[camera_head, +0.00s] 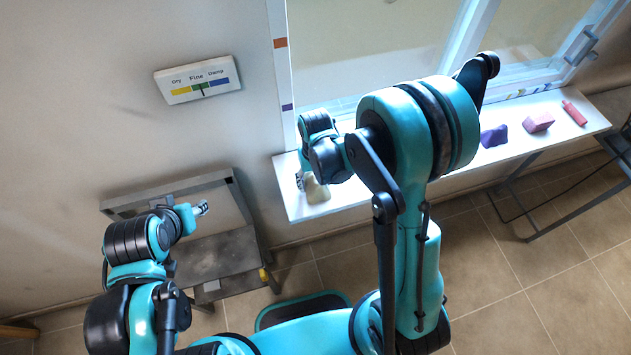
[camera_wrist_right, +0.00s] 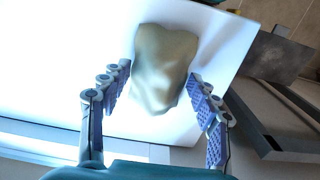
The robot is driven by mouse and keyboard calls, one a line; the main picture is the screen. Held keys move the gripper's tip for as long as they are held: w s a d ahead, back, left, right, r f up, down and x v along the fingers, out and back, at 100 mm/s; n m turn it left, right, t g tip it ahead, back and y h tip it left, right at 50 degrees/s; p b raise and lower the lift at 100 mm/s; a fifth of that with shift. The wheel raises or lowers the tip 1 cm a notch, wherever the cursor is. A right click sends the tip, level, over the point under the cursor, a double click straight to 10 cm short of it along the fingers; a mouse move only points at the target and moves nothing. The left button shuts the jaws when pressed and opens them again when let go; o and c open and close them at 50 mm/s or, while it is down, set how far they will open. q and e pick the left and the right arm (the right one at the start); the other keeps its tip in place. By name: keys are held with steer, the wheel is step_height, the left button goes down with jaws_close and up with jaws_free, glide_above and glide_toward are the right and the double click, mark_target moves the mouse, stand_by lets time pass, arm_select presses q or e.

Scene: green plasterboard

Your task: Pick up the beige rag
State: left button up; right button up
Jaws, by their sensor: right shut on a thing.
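The beige rag (camera_head: 317,191) is a crumpled lump at the left end of the white windowsill (camera_head: 300,211). In the right wrist view the rag (camera_wrist_right: 165,62) lies between the two fingers of my right gripper (camera_wrist_right: 161,84), with white surface around it. My left gripper (camera_head: 203,209) is off to the left, over the grey metal stand, away from the rag. Its finger opening is too small to judge.
Along the sill to the right are a purple crumpled rag (camera_head: 494,136), a pink block (camera_head: 538,122) and a red cylinder-like item (camera_head: 574,113). The window (camera_head: 450,45) rises behind. A grey metal stand (camera_head: 218,255) is below left; a dark-framed table (camera_head: 545,235) stands right.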

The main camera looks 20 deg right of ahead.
step_height(320, 180, up, 4)
steer(key=shift+s+r+p, duration=0.15)
steer(key=shift+p, duration=0.3)
steer(key=s+r+p, duration=0.1)
steer(key=s+r, duration=0.2)
steer(key=s, duration=0.2)
steer(key=s+d+r+p, duration=0.1)
steer(key=s+r, duration=0.2)
steer(key=s, duration=0.3)
steer(key=shift+s+d+r, duration=0.15)
steer(key=shift+d, duration=0.05)
